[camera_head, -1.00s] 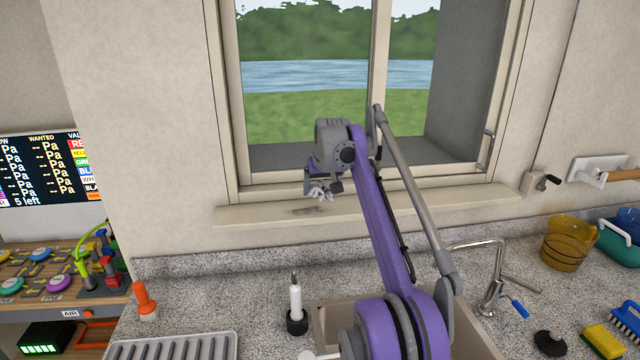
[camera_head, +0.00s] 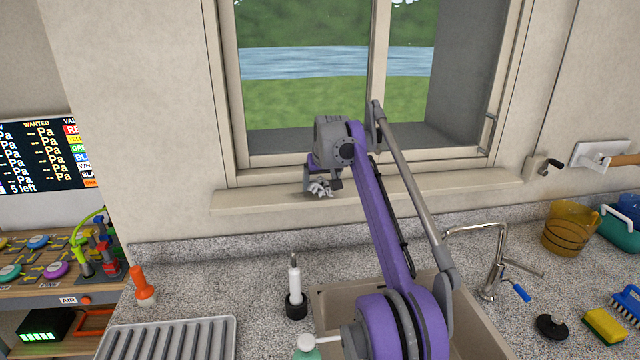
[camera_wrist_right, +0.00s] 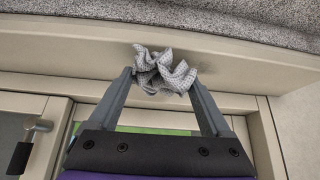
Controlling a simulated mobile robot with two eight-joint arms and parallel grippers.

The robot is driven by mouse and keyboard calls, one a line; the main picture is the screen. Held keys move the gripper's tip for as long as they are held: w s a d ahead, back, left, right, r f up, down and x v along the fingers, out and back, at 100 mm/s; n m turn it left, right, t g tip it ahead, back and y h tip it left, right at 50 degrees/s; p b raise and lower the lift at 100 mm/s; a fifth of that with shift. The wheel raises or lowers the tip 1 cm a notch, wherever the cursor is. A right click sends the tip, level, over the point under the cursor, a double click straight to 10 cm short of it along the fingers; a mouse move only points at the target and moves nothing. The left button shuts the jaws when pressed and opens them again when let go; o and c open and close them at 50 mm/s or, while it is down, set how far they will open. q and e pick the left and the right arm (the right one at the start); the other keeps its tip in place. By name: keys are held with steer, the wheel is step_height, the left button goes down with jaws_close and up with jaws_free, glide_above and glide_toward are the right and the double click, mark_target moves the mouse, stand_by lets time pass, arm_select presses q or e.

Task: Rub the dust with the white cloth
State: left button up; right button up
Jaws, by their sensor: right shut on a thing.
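My right gripper (camera_head: 320,186) is shut on a crumpled white cloth (camera_wrist_right: 165,70) with a fine grey pattern. The cloth also shows small in the head view (camera_head: 318,189), at the window sill (camera_head: 430,188). It appears to be touching the sill. A dark smudge of dust (camera_wrist_right: 235,101) shows on the sill beside the cloth in the wrist view; the cloth and fingers hide part of it. My left gripper is not in view.
The window frame stands just behind the sill. Below are a granite counter, a sink with a tap (camera_head: 490,265), a grey drying rack (camera_head: 170,340) and a white-and-black bottle-like object (camera_head: 295,290). A yellow sponge (camera_head: 604,326) and a blue brush (camera_head: 627,305) lie at right.

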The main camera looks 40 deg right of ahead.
steer(key=shift+f+b, duration=0.4)
steer(key=shift+f, duration=0.65)
